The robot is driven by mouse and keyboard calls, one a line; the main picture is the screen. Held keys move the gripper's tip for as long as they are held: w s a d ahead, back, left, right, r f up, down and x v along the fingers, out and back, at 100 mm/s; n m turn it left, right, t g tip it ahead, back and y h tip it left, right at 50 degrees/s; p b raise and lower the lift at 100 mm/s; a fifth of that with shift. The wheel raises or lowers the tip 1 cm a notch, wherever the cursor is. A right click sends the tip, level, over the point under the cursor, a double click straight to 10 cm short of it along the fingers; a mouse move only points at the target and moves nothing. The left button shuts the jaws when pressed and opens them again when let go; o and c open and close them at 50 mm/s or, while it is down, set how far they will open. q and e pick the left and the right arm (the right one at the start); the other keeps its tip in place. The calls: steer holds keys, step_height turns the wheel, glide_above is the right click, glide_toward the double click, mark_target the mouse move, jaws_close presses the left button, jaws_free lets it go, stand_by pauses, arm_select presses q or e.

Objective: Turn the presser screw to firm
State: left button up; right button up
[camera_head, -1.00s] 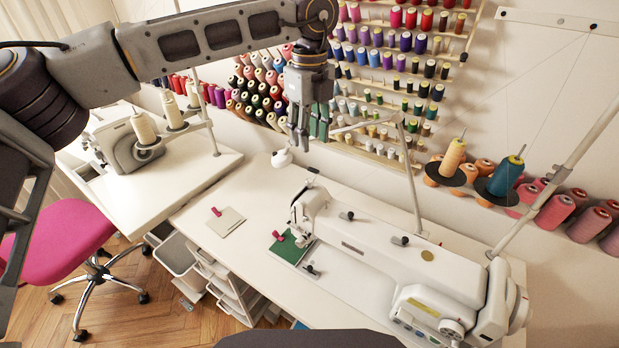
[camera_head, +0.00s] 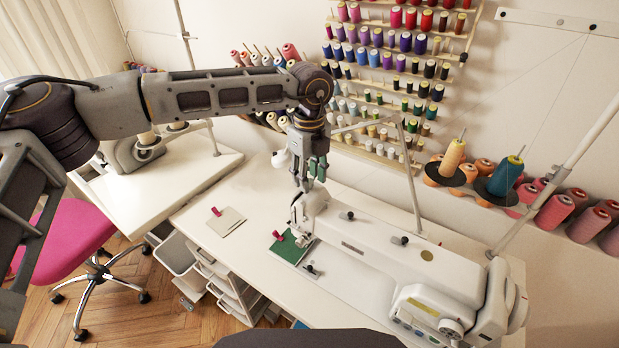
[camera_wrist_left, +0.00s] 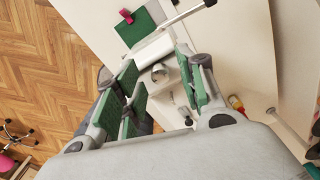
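The white sewing machine (camera_head: 370,255) stands on the table, its needle head at its left end. My left gripper (camera_head: 297,192) points down over that head and hides its top in the head view. In the left wrist view, my left gripper (camera_wrist_left: 162,74) is open, its green-padded fingers apart on both sides of a small round metal knob (camera_wrist_left: 160,71) that looks like the presser screw. I cannot tell whether the fingers touch it. My right gripper is not in view.
A green cloth (camera_head: 288,248) with a pink piece lies by the needle head. A pale square (camera_head: 228,224) lies on the white table (camera_head: 205,250). A thin stand pole (camera_head: 412,180) rises behind the machine. Spools hang on the wall.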

arm_select(q)
steer(key=shift+f, duration=0.5)
steer(key=shift+c, duration=0.3)
jaws_close()
